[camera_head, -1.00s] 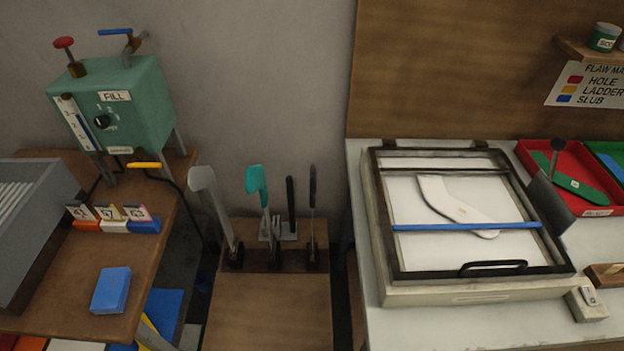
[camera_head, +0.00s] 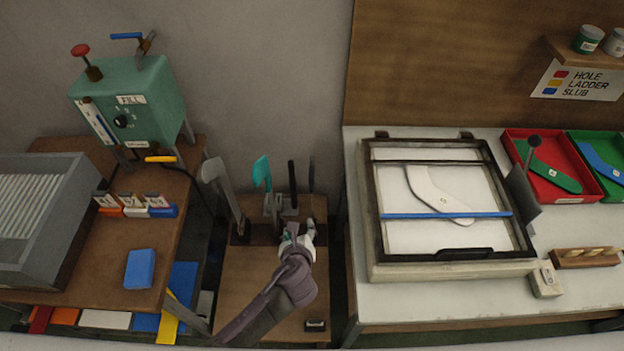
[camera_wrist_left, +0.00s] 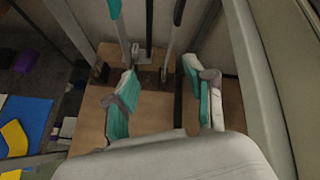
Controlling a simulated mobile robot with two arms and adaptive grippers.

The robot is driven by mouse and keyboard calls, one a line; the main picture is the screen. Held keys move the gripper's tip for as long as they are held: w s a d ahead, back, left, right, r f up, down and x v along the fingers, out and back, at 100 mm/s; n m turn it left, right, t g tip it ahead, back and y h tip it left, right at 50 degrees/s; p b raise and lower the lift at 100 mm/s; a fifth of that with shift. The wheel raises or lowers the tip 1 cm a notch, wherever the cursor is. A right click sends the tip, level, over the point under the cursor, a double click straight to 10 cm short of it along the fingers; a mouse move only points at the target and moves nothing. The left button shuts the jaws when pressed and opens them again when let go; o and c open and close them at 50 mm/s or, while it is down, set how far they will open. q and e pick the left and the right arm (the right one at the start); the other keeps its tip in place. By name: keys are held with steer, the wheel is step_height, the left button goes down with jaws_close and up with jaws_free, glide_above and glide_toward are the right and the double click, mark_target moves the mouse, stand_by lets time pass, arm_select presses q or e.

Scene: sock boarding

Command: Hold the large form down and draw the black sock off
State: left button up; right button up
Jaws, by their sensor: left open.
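A rack (camera_head: 245,275) with a brown top holds several upright items at its back. A broad grey form (camera_head: 214,178) stands at the left, a teal-covered piece (camera_head: 262,174) beside it, then a slim black upright piece (camera_head: 292,178) and a thin dark one (camera_head: 311,177). I cannot tell which of these is the large form with the black sock. In the left wrist view, the black piece (camera_wrist_left: 149,30) stands beyond the fingers. My left gripper (camera_head: 299,233) is open and empty over the rack top, in front of the uprights; it also shows in the left wrist view (camera_wrist_left: 160,75). My right gripper is out of view.
A light box (camera_head: 455,267) stands on the white table (camera_head: 425,308) at right, with a red tray (camera_head: 580,187) and green tray (camera_head: 612,180). At left, a brown bench (camera_head: 100,270) carries a green fill machine (camera_head: 150,105), a grey bin (camera_head: 60,225) and a blue block (camera_head: 139,268).

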mark_target(312, 179)
arm_select(q)
steer(key=w+d+r+m+t+p, duration=0.1)
steer(key=d+r+m, duration=0.1)
steer(key=r, duration=0.5)
steer(key=w+d+r+m+t+p, duration=0.1)
steer(key=r+m+t, duration=0.1)
steer(key=r, duration=0.5)
steer(key=shift+m, duration=0.3)
steer(key=b+x, duration=0.5)
steer(key=shift+w+d, duration=0.15)
steer(key=shift+w, duration=0.05)
steer(key=shift+w+b, duration=0.6)
steer(key=shift+b, duration=0.05)
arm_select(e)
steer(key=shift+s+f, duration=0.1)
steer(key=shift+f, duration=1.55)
arm_select(q)
jaws_close()
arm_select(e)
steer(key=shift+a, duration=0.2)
